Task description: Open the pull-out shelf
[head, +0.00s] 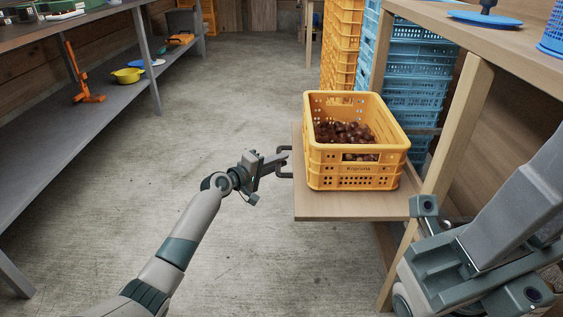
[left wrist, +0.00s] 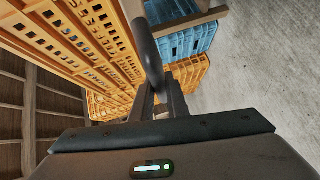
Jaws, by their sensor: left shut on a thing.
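The pull-out shelf (head: 335,207) is a light wooden board that sticks out past the wooden legs of the right-hand bench. A yellow-orange crate (head: 357,180) of chestnuts stands upright on it. A dark bar handle (head: 284,175) is on the shelf's left edge. My left gripper (head: 281,160) is shut on this handle. In the left wrist view, the dark handle (left wrist: 146,50) runs between the fingers (left wrist: 161,98). My right gripper (head: 515,205) is large at the lower right, apart from the shelf; its fingertips are not clear.
Stacked orange crates (head: 341,45) and blue crates (head: 409,85) stand behind the shelf. The right bench top (head: 500,45) carries a blue lid (head: 485,19). A grey rack (head: 115,93) runs along the left. The concrete floor between is clear.

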